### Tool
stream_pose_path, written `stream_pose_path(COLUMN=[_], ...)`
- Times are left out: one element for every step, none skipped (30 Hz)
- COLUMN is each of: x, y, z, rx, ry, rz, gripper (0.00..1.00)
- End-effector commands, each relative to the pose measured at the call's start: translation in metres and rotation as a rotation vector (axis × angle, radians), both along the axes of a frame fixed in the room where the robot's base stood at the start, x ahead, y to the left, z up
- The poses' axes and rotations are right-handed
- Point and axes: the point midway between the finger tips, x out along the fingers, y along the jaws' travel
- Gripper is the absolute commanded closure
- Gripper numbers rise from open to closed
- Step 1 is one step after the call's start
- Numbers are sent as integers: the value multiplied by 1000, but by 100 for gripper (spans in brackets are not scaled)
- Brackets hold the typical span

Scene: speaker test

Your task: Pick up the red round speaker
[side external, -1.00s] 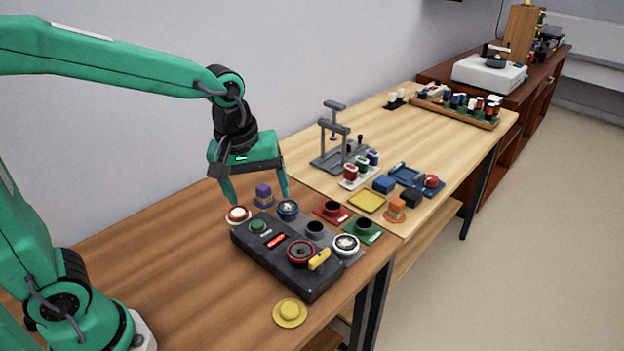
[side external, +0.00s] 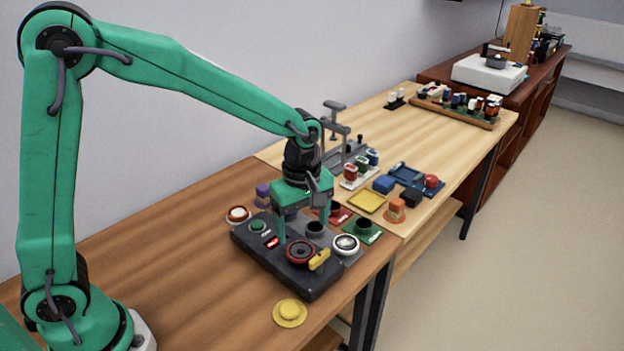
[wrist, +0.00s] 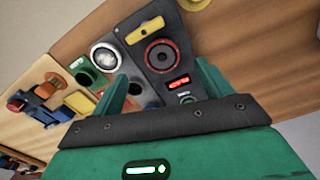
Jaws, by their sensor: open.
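The red round speaker (side external: 301,252) is a dark disc with a red rim. It sits on the black test box (side external: 262,262), beside a yellow block (side external: 320,260). In the wrist view the speaker (wrist: 162,56) lies just beyond the fingertips, with the yellow block (wrist: 145,29) above it. My gripper (side external: 302,234) points down over the back part of the box, its fingers apart with nothing between them. In the wrist view my gripper (wrist: 160,80) also shows its fingers spread, one on each side below the speaker.
A white-and-black round speaker (side external: 345,245) sits right of the box. A green button (side external: 258,226) and a red lit display (side external: 271,242) are on the box. A yellow round piece (side external: 290,311) lies in front. Red (side external: 337,213) and green (side external: 364,229) trays stand behind right.

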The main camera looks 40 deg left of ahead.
Motion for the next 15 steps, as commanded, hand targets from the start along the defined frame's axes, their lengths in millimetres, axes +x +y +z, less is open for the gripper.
stream_pose_path(x=[0, 0, -1, -1, -1, 0, 0, 0, 0, 0, 0, 0, 0, 0, -1], y=[0, 0, 0, 0, 0, 0, 0, 0, 1, 1, 0, 1, 1, 1, 1], z=[-4, -7, -11, -13, -16, -18, -19, -20, -21, -21, -21, -21, -22, -22, -23], rx=[1, 1, 1, 1, 1, 0, 0, 0, 0, 0, 0, 0, 0, 0, 0], ry=[2, 2, 3, 4, 3, 1, 1, 1, 1, 0, 0, 0, 0, 0, 1], rz=[0, 0, -1, -1, -1, -1, -1, -1, -1, -1, -1, -1, -1, -1, -1], gripper=[22, 22, 22, 22, 22, 22, 22, 22, 22, 22, 22, 22, 22, 22, 22])
